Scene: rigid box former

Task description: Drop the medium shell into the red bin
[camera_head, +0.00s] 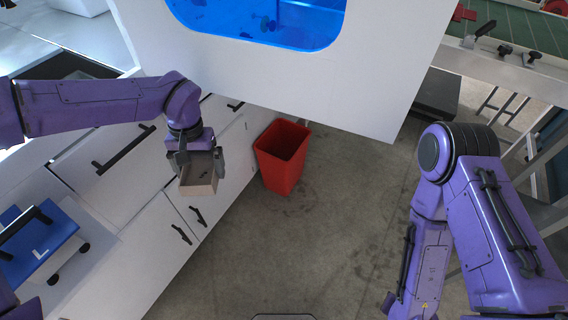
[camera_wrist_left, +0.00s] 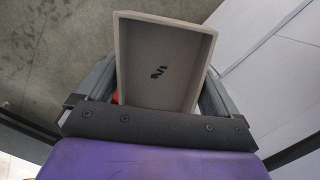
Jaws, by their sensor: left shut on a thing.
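The medium shell is an open box (camera_head: 199,177), brownish grey outside, held by my left gripper (camera_head: 197,165). The gripper is shut on it, and it hangs just left of the red bin in the head view. In the left wrist view, the box (camera_wrist_left: 165,62) shows its open inside with a dark mark on its floor, between the two fingers (camera_wrist_left: 158,95). The red bin (camera_head: 281,158) stands upright and open on the floor; its inside looks empty from here. A sliver of red shows beside the box in the left wrist view. My right gripper is out of the head view.
White cabinets with dark handles (camera_head: 124,150) run along the left, close to the held box. A white machine panel with a blue window (camera_head: 262,18) is behind the bin. A blue device (camera_head: 40,238) sits at lower left. Concrete floor (camera_head: 300,250) in front of the bin is clear.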

